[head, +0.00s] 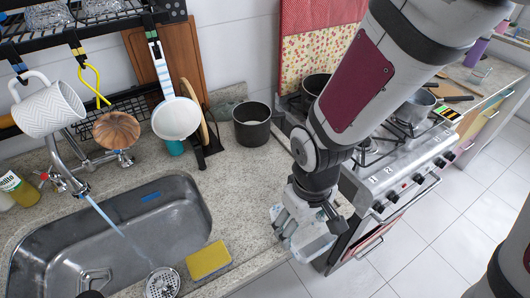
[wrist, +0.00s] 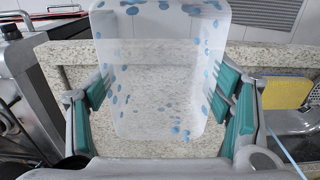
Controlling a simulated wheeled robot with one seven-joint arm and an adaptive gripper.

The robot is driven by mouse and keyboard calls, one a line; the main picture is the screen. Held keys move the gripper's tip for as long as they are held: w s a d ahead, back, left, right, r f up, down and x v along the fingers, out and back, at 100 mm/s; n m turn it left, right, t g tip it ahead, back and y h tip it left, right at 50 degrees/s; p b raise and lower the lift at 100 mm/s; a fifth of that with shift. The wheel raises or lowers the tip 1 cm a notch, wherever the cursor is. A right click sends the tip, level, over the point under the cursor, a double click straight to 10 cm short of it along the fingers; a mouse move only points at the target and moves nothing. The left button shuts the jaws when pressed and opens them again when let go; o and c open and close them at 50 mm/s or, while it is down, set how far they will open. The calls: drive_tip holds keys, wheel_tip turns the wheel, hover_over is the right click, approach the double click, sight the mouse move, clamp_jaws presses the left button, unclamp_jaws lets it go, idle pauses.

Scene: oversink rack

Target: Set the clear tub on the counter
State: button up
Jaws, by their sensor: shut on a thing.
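The clear tub (wrist: 163,75) is see-through with blue dots. In the wrist view it sits between the green pads of my gripper (wrist: 165,92), which is shut on it from both sides. In the head view the tub (head: 313,240) is partly hidden under my gripper (head: 305,222), by the right end of the counter's front edge. The speckled stone counter (head: 240,188) lies to the left of my gripper; its edge (wrist: 65,50) shows behind and through the tub in the wrist view. I cannot tell whether the tub touches the counter.
A sink (head: 130,235) with running water is at the left, with a yellow sponge (head: 208,260) by its corner. A dark pot (head: 252,124) stands at the back of the counter. The stove (head: 375,175) is at the right. Bare counter lies between sponge and pot.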

drive_tip(key=shift+w+a+f+b, duration=0.15)
drive_tip(key=shift+w+b, duration=0.25)
drive_tip(key=shift+w, duration=0.1)
drive_tip(key=shift+w+a+f+b, duration=0.15)
drive_tip(key=shift+w+b, duration=0.25)
drive_tip(key=shift+w, duration=0.1)
drive_tip(key=w+a, duration=0.1)
drive_tip(key=w, duration=0.2)
drive_tip(key=w+a, duration=0.1)
drive_tip(key=w, duration=0.3)
drive_tip(key=w+a, duration=0.2)
drive_tip(key=w, duration=0.2)
drive_tip(key=shift+w+f+p, duration=0.25)
drive_tip(key=shift+f+p, duration=0.15)
drive_tip(key=shift+w+a+f, duration=0.1)
drive_tip(key=shift+w+f, duration=0.05)
drive_tip(key=shift+f, duration=0.75)
drive_tip(key=shift+w+a+f, duration=0.1)
drive_tip(key=shift+w+f, duration=0.05)
drive_tip(key=shift+f, duration=0.75)
drive_tip(key=shift+f, duration=0.15)
drive_tip(key=o, duration=1.1)
drive_tip(key=shift+o, duration=0.2)
wheel_tip(320, 180, up, 12)
drive_tip(key=shift+r, duration=0.2)
